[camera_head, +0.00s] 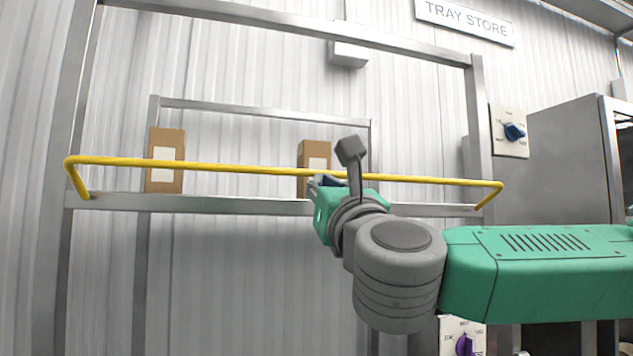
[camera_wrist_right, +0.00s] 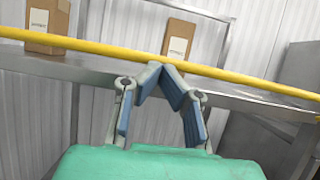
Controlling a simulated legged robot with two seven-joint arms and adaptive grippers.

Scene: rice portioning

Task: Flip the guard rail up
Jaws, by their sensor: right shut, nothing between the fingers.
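The yellow guard rail (camera_head: 240,168) runs across the front of the metal shelf frame, standing out from it toward me. Its short bent ends meet the frame near the shelf edge at both posts. The rail also crosses the right wrist view (camera_wrist_right: 110,48) from left to right. My right gripper (camera_head: 328,181) is shut and empty at the middle of the rail. In the right wrist view its joined fingertips (camera_wrist_right: 166,76) are just under the bar; I cannot tell whether they touch it. My left gripper is not in view.
Two brown boxes with white labels stand on the shelf behind the rail, one at left (camera_head: 165,150) and one near the middle (camera_head: 312,160). The space above the rail looks open.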

